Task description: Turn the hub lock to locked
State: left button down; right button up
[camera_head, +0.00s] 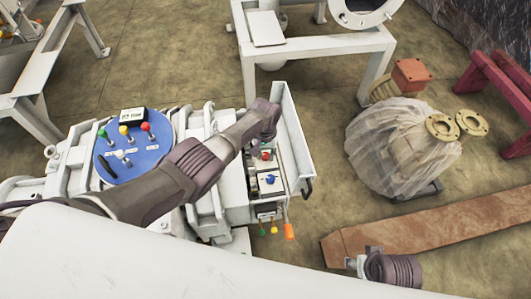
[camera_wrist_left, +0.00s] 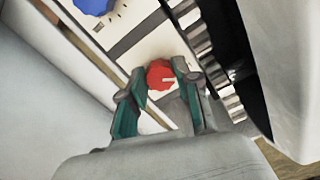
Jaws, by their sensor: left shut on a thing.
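A red round knob (camera_wrist_left: 160,75) with a pale pointer mark sits on a light panel, between the two teal-padded fingers of my left gripper (camera_wrist_left: 162,78). The fingers are closed on its sides. The red knob also shows in the head view (camera_head: 267,155), on a small control panel at the right end of the white machine. A blue knob (camera_head: 270,179) is on the same panel and partly shows in the wrist view (camera_wrist_left: 95,5). No label naming the hub lock is readable. My right gripper is not visible.
A blue round plate (camera_head: 132,160) with several coloured knobs lies left of my left arm. A white side wall (camera_head: 290,130) stands close to the panel. Coloured levers (camera_head: 289,231) hang below it. A wrapped object (camera_head: 395,150) and a rusty beam (camera_head: 430,225) are on the right floor.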

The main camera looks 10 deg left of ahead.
aim_at(266, 155)
pick_arm(q)
jog(key=c, duration=0.8)
grip_release()
notch_tip(266, 155, up, 12)
jog(key=shift+r, duration=0.1)
